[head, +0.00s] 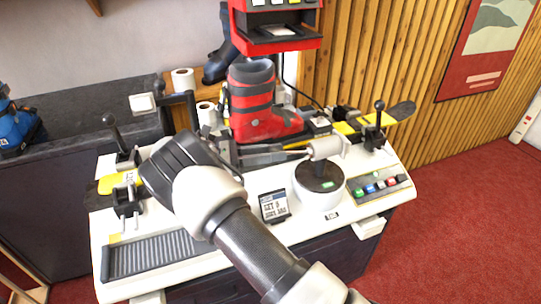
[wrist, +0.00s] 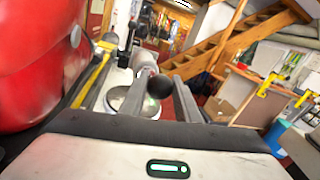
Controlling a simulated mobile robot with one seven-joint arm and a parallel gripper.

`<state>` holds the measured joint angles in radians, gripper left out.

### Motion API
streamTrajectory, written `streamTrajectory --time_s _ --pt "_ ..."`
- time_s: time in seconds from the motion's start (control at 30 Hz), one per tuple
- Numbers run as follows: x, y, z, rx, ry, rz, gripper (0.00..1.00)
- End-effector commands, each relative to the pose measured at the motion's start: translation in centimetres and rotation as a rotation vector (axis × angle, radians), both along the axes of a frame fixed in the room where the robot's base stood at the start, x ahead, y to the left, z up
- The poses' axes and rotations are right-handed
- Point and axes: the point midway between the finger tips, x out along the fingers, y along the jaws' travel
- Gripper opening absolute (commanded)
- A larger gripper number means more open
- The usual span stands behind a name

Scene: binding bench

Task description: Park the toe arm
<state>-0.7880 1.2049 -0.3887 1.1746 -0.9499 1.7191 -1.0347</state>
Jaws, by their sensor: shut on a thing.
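The toe arm (head: 325,148) is a pale cylinder on a black post above a round white base (head: 318,195), right of the red boot (head: 262,105). My gripper (head: 300,149) reaches in from the left, with its grey fingers pointing at the toe arm. In the wrist view my gripper (wrist: 160,82) has a finger on each side of a black ball knob (wrist: 160,87), and is shut on it. The toe arm (wrist: 145,62) shows just beyond the knob. The red boot (wrist: 40,60) fills the left of that view. The knob is hard to make out in the head view.
The white bench (head: 245,240) carries black clamp levers at left (head: 112,120) and right (head: 379,105), a small display (head: 273,206) and a button panel (head: 380,187). A red machine (head: 275,42) stands behind the boot. Red carpet (head: 460,200) lies open at the right.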

Motion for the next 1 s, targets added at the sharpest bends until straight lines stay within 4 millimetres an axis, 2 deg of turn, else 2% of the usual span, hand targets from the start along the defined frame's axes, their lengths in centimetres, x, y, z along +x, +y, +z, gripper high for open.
streamTrajectory --time_s 0.6,0.63,0.7,0.73,1.0 --pt "0.49 -0.06 0.29 0.001 -0.006 0.000 0.00" --pt "0.50 -0.06 0.29 0.001 -0.007 0.001 0.33" --pt "0.47 -0.07 0.27 0.001 -0.006 0.000 0.44" --pt "0.45 -0.08 0.24 0.000 -0.005 -0.001 0.47" --pt "0.32 -0.07 0.08 0.000 -0.002 -0.004 0.47"
